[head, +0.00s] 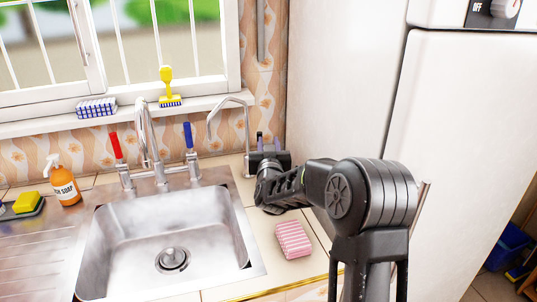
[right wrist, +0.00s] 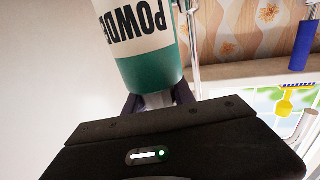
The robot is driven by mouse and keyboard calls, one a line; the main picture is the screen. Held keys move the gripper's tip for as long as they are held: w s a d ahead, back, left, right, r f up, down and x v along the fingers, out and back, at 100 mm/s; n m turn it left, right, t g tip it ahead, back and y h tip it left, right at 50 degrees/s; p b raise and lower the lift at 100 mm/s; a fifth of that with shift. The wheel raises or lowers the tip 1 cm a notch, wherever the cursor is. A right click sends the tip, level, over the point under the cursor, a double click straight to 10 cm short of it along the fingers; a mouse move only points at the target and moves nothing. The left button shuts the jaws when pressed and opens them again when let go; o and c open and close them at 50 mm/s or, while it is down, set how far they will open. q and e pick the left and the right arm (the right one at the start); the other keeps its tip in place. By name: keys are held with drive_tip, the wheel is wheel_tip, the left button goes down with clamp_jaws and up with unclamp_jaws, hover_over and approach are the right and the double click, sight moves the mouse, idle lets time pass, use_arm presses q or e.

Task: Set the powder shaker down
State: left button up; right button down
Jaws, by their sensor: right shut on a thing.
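The powder shaker (right wrist: 146,48) is a white and green container with dark "POWDE" lettering, seen at the top of the right wrist view. My right gripper (right wrist: 157,100) is shut on it, one dark finger on each side of its narrow pale end. In the head view my right gripper (head: 264,150) is over the back of the counter right of the sink, by the curved thin tap. I cannot make out the shaker there; the gripper and arm hide it. Whether the shaker touches the counter cannot be told. My left gripper is not in view.
The steel sink (head: 125,240) is left of my arm. A pink striped sponge (head: 293,238) lies on the counter in front of the gripper. The thin curved tap (head: 245,125) and tiled wall stand close by. The white fridge (head: 450,130) is at the right.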

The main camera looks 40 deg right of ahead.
wheel_tip(320, 180, up, 8)
drive_tip(key=shift+f, duration=0.2)
idle(0.6)
